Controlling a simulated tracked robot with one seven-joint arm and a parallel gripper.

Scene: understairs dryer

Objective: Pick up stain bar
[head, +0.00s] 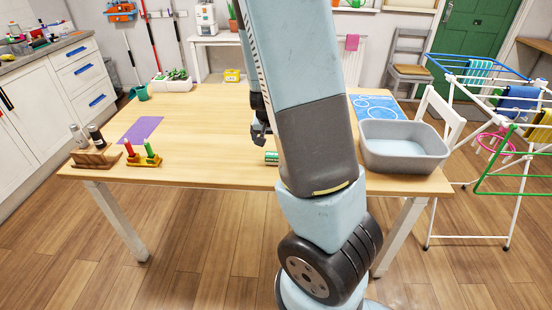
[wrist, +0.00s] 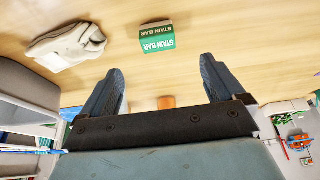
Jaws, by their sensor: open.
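The stain bar (wrist: 157,40) is a small green and white block with "STAIN BAR" printed on it. It lies on the wooden table (head: 210,115), ahead of my fingertips in the wrist view. In the head view a green end of it (head: 271,158) shows beside my arm, which hides the rest. My gripper (wrist: 160,85) is open and empty, with the bar beyond the gap between its fingers and not touching them. In the head view my gripper (head: 260,135) hangs above the table, behind the bar and partly hidden by my arm.
A crumpled pale cloth (wrist: 68,45) lies near the bar in the wrist view. A grey basin (head: 405,150) stands at the table's right end. A wooden holder with red and green pegs (head: 143,158), a bottle rack (head: 95,155) and a purple mat (head: 140,130) are at left.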

